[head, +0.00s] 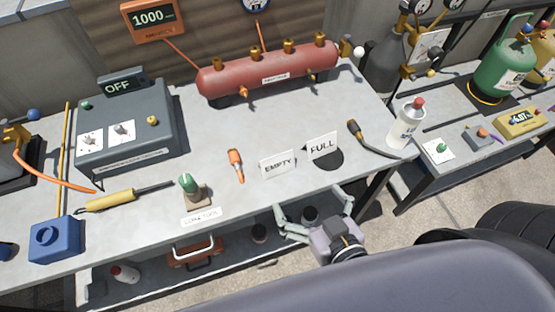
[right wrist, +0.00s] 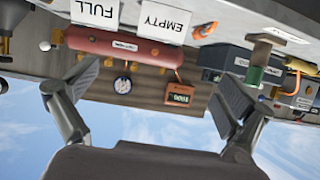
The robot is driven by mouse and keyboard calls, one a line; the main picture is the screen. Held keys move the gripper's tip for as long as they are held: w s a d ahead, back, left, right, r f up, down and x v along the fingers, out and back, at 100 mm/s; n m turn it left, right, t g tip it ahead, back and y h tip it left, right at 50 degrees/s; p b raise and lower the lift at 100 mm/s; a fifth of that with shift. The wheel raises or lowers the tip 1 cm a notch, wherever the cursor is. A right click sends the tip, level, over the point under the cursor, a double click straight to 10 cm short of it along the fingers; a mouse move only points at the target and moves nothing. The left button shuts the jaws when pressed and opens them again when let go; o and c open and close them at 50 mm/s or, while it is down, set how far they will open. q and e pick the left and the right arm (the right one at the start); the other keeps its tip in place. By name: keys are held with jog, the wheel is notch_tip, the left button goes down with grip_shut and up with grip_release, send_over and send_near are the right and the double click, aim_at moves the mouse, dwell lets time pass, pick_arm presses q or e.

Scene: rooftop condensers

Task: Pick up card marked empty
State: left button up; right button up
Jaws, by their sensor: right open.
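The card marked EMPTY (head: 277,169) is a small white card standing upright on the grey workbench in the head view. The card marked FULL (head: 322,147) stands to its right, close by, with a dark round patch beside it. My right gripper (head: 314,212) is open and empty at the front edge of the bench, nearer to me than both cards and touching neither. In the right wrist view, which is upside down, the EMPTY card (right wrist: 163,20) and FULL card (right wrist: 95,12) show at the top, beyond the open fingers (right wrist: 140,95). My left gripper is out of view.
A white bottle (head: 406,128) stands at right. A lower shelf runs beneath.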

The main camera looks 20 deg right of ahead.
send_near(277, 158)
jog(key=p+x, duration=0.1)
jog(key=x, duration=0.4)
jog(key=shift+d+r+p, duration=0.1)
jog(key=shift+r+p, duration=0.05)
jog(key=shift+p, duration=0.25)
jog(key=shift+x, duration=0.8)
jog(key=p+x, duration=0.1)
jog(key=x, duration=0.3)
jog(key=shift+f, duration=0.25)
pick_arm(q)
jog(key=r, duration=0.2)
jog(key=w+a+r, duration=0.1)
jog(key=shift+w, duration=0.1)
pick_arm(e)
jog(key=c, duration=1.1)
jog(key=shift+c, duration=0.2)
